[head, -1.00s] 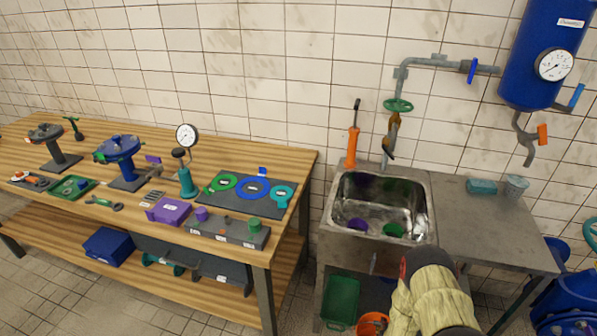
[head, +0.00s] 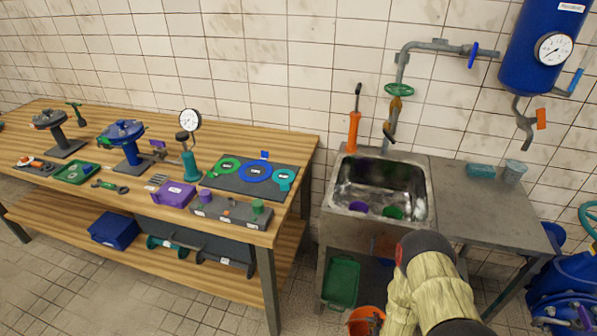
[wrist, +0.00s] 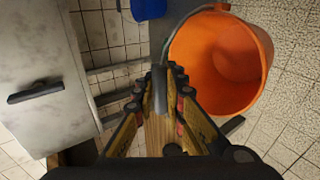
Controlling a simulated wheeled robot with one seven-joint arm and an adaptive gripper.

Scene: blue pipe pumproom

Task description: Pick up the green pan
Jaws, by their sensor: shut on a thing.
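A green pan (head: 342,283), shallow and rectangular, leans or stands under the sink in the head view. An orange bucket (head: 364,322) stands in front of it to the right, cut off by the lower edge. In the wrist view the bucket (wrist: 225,65) fills the upper right, with a thin grey handle curving from its rim to my fingers. My gripper (wrist: 160,82) is shut on a grey piece that appears to be this handle. The green pan does not show in the wrist view. My forearm hides the gripper in the head view.
The metal sink (head: 380,190) holds purple and green cups. A wooden workbench (head: 215,257) stands to the left, with a smaller green tray (head: 76,173) on it. Blue equipment (head: 567,285) stands at the right. Tiled floor shows between the bench and sink.

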